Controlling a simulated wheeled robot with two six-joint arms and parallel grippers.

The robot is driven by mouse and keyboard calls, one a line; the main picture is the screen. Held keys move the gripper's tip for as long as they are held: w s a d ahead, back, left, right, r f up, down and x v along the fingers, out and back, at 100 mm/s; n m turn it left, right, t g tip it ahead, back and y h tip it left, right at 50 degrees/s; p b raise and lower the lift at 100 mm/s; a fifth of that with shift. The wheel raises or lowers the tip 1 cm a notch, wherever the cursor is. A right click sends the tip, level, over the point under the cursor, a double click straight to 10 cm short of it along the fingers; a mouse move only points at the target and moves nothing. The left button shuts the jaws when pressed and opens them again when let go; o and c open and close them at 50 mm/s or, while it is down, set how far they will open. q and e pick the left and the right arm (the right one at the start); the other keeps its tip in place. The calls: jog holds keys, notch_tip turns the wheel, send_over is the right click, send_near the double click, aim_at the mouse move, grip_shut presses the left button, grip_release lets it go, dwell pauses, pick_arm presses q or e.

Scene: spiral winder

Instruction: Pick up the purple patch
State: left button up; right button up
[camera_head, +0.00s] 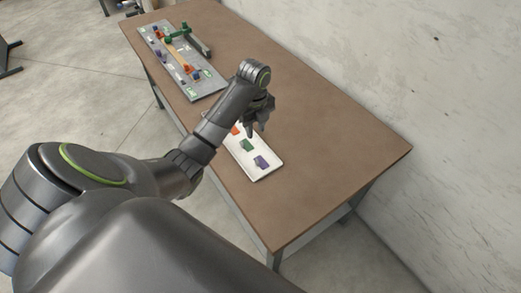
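The purple patch (261,162) lies near the front end of a white tray (268,174) on the brown table. A green patch (247,145) and an orange patch (235,130) lie in a row behind it on the same tray. My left gripper (257,130) hangs over the tray, nearer the green and orange patches than the purple one. Its fingers point down and look apart, with nothing seen between them. Part of the tray's far end is hidden by my arm. My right gripper is not in view.
A grey board (207,86) with several coloured parts and a green-topped fixture (186,33) stands at the far left of the brown table (330,150). The table's right side is clear. A pale wall (400,60) runs along the right edge.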

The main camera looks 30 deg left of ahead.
pick_arm(q)
jog(key=r, duration=0.1)
jog(key=m+b, duration=0.1)
jog(key=b, duration=1.1)
send_over(257, 160)
notch_tip(257, 160, down, 12)
jog(key=shift+w+a, duration=0.15)
jog(key=f, duration=0.4)
jog(key=shift+s+f+p, duration=0.2)
jog(key=shift+p, duration=0.15)
jog(key=shift+f, duration=0.35)
grip_shut()
